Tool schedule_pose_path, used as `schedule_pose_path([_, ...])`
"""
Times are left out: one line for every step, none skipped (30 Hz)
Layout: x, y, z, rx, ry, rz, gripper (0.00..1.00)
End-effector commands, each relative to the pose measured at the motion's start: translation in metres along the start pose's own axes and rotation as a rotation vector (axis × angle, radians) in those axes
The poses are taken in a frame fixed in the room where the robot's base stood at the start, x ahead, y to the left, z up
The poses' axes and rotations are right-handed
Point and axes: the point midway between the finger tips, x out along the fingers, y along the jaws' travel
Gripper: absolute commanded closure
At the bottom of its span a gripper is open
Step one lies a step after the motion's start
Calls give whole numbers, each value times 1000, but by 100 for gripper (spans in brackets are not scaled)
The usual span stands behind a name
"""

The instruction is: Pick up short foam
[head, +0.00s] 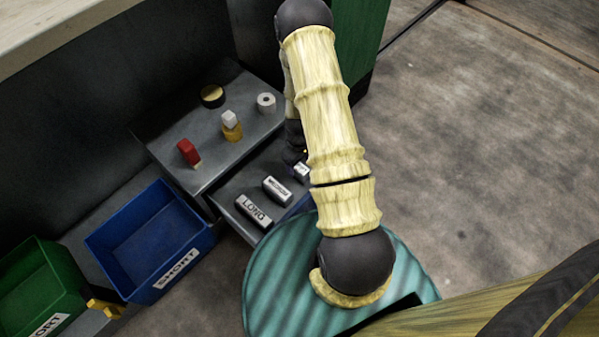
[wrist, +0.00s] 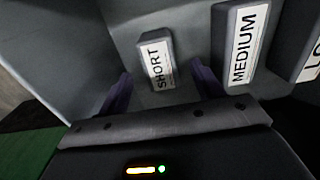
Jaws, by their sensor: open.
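The short foam (wrist: 157,60) is a small grey block with a white label reading SHORT. In the wrist view it lies on the grey surface, ahead of and between the fingers of my gripper (wrist: 162,90). The fingers are apart and nothing is between their tips that I can see touching. In the head view the short foam (head: 301,171) is at the right end of the row of blocks, partly hidden by my arm. The gripper is mostly hidden behind my arm there.
The medium foam (wrist: 240,45) lies close to the right of the short one, with the long foam (head: 254,211) beyond. A blue bin (head: 150,240) and a green bin (head: 40,285) stand left.

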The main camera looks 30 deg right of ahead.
Motion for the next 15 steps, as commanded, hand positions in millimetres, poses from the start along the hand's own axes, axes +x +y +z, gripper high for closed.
schedule_pose_path([-1,0,0,0,0,0,34])
schedule_pose_path([-1,0,0,0,0,0,34])
schedule_pose_path([0,0,0,0,0,0,34])
schedule_pose_path([0,0,0,0,0,0,34])
schedule_pose_path([0,0,0,0,0,0,34])
schedule_pose_path([2,0,0,0,0,0,34])
schedule_pose_path([4,0,0,1,0,0,34])
schedule_pose_path([6,0,0,1,0,0,34])
schedule_pose_path([10,0,0,1,0,0,34])
schedule_pose_path([13,0,0,1,0,0,34])
schedule_pose_path([17,0,0,1,0,0,34])
schedule_pose_path([21,0,1,0,0,0,34])
schedule_pose_path([25,0,1,0,0,0,34])
schedule_pose_path([28,0,1,0,0,0,34])
schedule_pose_path([32,0,1,1,0,0,34])
